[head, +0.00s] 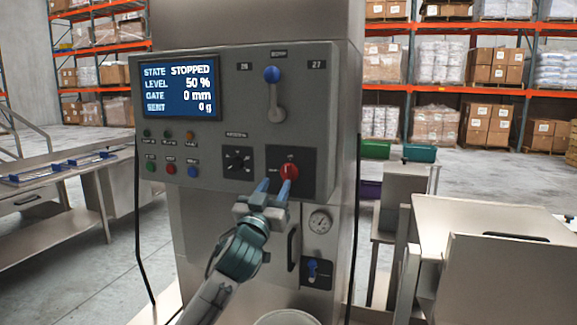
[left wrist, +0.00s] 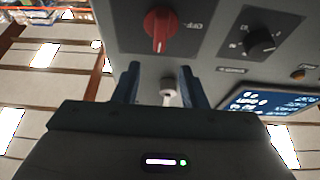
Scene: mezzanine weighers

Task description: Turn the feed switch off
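The red rotary switch (head: 289,171) sits on a dark plate at the lower right of the grey control panel. In the left wrist view the red knob (left wrist: 158,27) has its grip bar roughly upright in the picture, with the word OFF beside it. My left gripper (head: 273,188) is just in front of and slightly left of the knob in the head view. Its two blue fingers are apart, and in the left wrist view the gap between the fingertips (left wrist: 160,72) lies below the knob with nothing held. Contact with the knob cannot be told. My right gripper is not in view.
The display (head: 180,87) reads STOPPED, level 50 %, gate 0 mm, sent 0 g. A black selector (head: 238,161) is left of the red switch. A blue-knobbed lever (head: 273,90) is above. A gauge (head: 320,222) and a small blue-handled valve (head: 313,268) are below.

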